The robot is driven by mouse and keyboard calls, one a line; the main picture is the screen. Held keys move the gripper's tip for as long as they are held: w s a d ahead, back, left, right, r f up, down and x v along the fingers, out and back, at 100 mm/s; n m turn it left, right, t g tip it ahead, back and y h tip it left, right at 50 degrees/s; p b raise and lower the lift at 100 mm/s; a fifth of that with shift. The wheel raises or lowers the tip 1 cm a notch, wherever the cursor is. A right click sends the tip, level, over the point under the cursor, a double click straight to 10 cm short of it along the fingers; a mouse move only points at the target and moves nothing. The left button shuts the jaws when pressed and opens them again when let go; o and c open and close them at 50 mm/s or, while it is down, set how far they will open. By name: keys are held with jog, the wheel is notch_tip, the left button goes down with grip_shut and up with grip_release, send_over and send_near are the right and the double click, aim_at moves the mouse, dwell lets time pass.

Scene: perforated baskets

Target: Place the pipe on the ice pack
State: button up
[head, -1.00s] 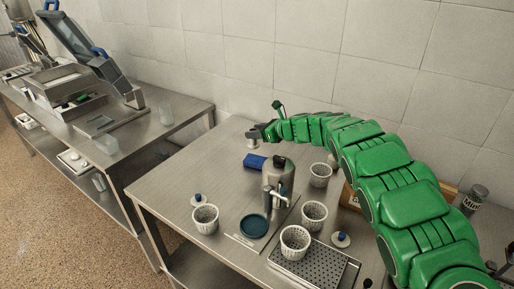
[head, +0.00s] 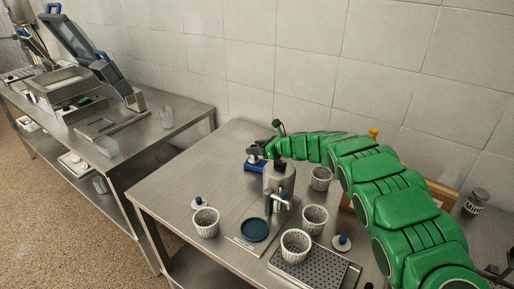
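The ice pack looks to be the blue block (head: 256,166) lying on the near table behind the grey dispenser. Its right end is partly hidden by the dispenser. My gripper (head: 257,153) is at the end of the green arm, right above or at the blue block. A small grey shape shows at the gripper's tip, too small to tell whether it is the fingers or a held pipe. I cannot make out a separate pipe anywhere. Whether the gripper touches the block cannot be told.
The grey dispenser (head: 279,180) stands in front of the block. Perforated white baskets (head: 206,222), (head: 314,219), (head: 296,244) and a drip tray (head: 308,269) are nearer. The table's left part is clear.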

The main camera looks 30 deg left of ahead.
jog(key=o, duration=0.4)
jog(key=shift+o, duration=0.2)
jog(key=shift+r, duration=0.1)
jog(key=v, duration=1.2)
